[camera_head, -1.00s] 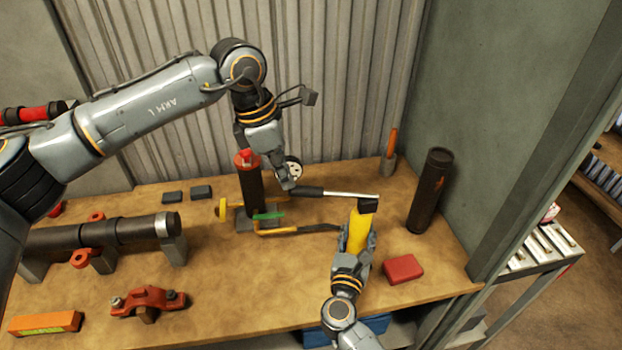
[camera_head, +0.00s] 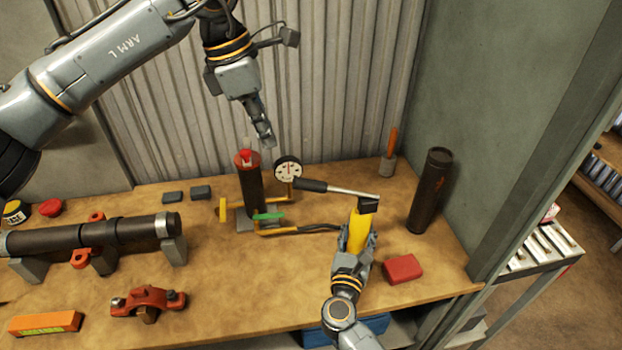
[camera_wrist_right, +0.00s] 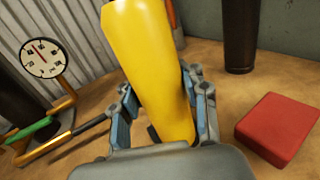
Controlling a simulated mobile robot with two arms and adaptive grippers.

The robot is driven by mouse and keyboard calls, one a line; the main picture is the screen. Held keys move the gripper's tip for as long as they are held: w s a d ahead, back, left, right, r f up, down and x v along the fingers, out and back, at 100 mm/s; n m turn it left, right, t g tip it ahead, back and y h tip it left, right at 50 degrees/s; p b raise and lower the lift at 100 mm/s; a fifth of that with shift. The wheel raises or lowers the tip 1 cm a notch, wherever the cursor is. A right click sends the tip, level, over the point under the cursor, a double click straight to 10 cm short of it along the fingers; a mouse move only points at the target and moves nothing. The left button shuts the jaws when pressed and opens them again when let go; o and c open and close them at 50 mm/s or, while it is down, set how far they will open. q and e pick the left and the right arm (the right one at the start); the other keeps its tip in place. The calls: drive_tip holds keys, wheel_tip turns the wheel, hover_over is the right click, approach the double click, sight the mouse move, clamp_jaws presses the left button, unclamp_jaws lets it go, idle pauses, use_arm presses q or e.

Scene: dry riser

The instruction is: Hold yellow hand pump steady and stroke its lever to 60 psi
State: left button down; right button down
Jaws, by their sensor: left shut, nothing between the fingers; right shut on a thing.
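The yellow hand pump (camera_head: 358,229) stands on the bench, and my right gripper (camera_head: 356,247) is shut around its body. In the right wrist view the yellow body (camera_wrist_right: 155,70) sits between the fingers. The pump's lever (camera_head: 343,192) sticks out left from a black head, its dark grip (camera_head: 310,185) at the far end. My left gripper (camera_head: 268,141) is shut and empty, above and left of the lever grip, apart from it. The round white gauge (camera_head: 288,171) shows beside the grip; in the right wrist view its dial (camera_wrist_right: 43,58) shows a needle, but the value is too small to read.
A dark upright cylinder with a red cap (camera_head: 249,185) stands left of the gauge, with a green handle (camera_head: 268,216) at its foot. A black tube (camera_head: 430,190) and red block (camera_head: 402,268) stand to the right. A clamped pipe (camera_head: 85,238) lies left.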

idle(0.3)
use_arm(q)
drive_tip(key=d, duration=0.1)
drive_tip(key=d+f, duration=0.1)
drive_tip(key=d, duration=0.2)
drive_tip(key=shift+w+f, duration=0.15)
drive_tip(key=shift+w, duration=0.1)
drive_tip(key=shift+d, duration=0.35)
use_arm(e)
drive_tip(key=shift+d, duration=0.1)
use_arm(q)
drive_tip(key=shift+a, duration=0.1)
drive_tip(key=shift+a+f, duration=0.1)
drive_tip(key=shift+f, duration=0.05)
